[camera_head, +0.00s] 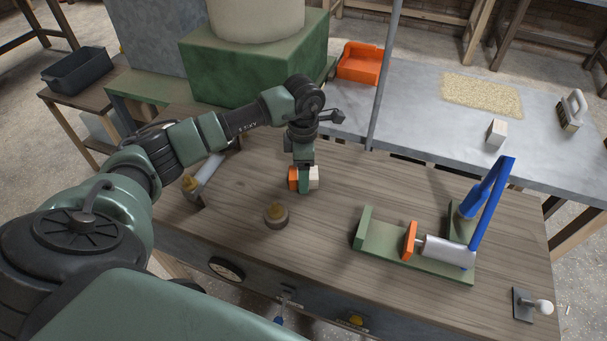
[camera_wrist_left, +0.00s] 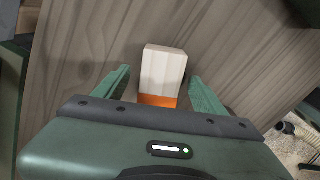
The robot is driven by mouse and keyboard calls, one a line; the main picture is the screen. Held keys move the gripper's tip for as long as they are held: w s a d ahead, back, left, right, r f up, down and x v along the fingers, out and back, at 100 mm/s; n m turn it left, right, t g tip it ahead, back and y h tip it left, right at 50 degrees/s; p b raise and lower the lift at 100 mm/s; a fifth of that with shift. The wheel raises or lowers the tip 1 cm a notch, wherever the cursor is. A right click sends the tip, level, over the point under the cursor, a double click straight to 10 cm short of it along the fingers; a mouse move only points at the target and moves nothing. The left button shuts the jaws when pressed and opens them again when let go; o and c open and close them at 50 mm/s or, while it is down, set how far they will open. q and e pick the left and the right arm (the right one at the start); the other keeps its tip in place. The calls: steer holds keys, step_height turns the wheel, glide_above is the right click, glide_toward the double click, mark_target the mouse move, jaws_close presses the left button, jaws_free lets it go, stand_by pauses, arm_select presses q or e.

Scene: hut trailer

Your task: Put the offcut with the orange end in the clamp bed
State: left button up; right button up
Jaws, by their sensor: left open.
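The offcut is a pale block with an orange end (camera_head: 314,177), lying on the wooden bench top near its back edge. It also shows in the left wrist view (camera_wrist_left: 162,72), pale part farther out and orange end nearer the palm. My left gripper (camera_head: 304,185) points down over it, fingers open on either side; in the left wrist view (camera_wrist_left: 160,82) gaps show at both sides. The clamp bed (camera_head: 383,238) is a green channel to the right, empty between its end wall and the orange clamp pad (camera_head: 409,240). My right gripper is not in view.
A blue lever (camera_head: 490,205) stands up at the clamp's right. A round brown knobbed piece (camera_head: 276,215) sits left of the clamp. A white-knobbed lever (camera_head: 541,306) is at front right. Another pale block (camera_head: 496,131) is on the grey bench, beyond a thin upright post (camera_head: 384,75).

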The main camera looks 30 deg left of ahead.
arm_select(q)
steer(key=shift+f, duration=0.35)
jaws_close()
steer(key=shift+r, duration=0.15)
